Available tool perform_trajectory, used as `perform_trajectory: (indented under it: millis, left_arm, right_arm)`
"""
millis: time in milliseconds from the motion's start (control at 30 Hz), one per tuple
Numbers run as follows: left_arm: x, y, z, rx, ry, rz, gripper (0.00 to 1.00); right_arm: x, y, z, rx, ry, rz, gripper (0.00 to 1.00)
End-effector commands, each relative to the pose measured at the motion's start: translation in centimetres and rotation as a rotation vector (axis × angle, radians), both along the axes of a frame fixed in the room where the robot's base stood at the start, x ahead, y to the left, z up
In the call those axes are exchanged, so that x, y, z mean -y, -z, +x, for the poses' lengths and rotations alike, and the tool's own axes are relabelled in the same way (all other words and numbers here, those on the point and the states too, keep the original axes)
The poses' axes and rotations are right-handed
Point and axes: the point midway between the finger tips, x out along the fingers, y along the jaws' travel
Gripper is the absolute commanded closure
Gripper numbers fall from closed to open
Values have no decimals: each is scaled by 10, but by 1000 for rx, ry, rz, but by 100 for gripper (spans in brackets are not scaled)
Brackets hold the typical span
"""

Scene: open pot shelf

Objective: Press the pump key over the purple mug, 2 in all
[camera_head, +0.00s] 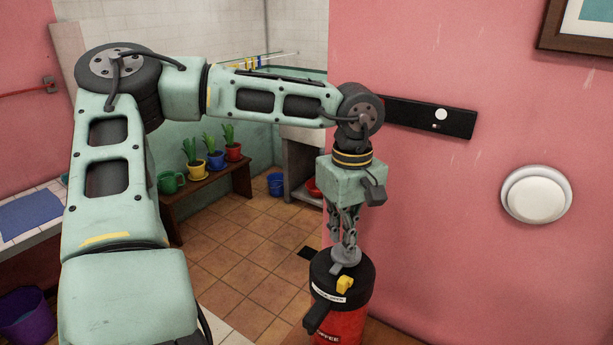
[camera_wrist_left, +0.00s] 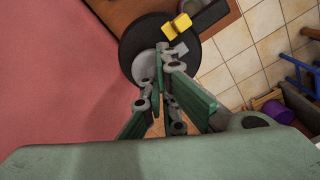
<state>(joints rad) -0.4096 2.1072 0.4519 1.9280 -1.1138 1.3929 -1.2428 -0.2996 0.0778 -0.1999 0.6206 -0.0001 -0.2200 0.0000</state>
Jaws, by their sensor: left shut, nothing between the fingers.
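A red coffee pot (camera_head: 340,325) with a black lid stands low in the head view, a black spout jutting toward the lower left. On its lid is a round grey pump key (camera_head: 346,259), beside a yellow piece (camera_head: 345,284). The key also shows in the wrist view (camera_wrist_left: 143,66). My left gripper (camera_head: 347,245) points down, shut and empty, its fingertips right at the key. I cannot tell whether they touch it or whether the key is pressed down. I cannot make out the purple mug under the spout. My right gripper is not in view.
A pink wall with a black strip (camera_head: 430,117) and a round white fixture (camera_head: 537,194) stands close at the right. A purple bucket (camera_head: 26,314) stands at the lower left.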

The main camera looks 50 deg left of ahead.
Motion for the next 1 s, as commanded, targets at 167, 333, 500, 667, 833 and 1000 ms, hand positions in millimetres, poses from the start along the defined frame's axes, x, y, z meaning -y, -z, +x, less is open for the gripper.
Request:
perform_trajectory:
  millis: [167, 333, 500, 667, 833, 1000]
  left_arm:
    - [0, 5, 0, 0, 0, 0, 100]
    - [0, 11, 0, 0, 0, 0, 100]
    - [0, 17, 0, 1, 0, 0, 100]
    - [0, 23, 0, 1, 0, 0, 100]
    - [0, 29, 0, 0, 0, 0, 100]
    - [0, 35, 0, -1, 0, 0, 100]
  right_arm:
    - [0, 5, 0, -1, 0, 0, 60]
    - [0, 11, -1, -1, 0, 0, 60]
    - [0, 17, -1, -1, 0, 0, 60]
    - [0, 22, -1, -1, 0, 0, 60]
    - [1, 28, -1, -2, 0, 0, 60]
    - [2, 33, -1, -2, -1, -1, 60]
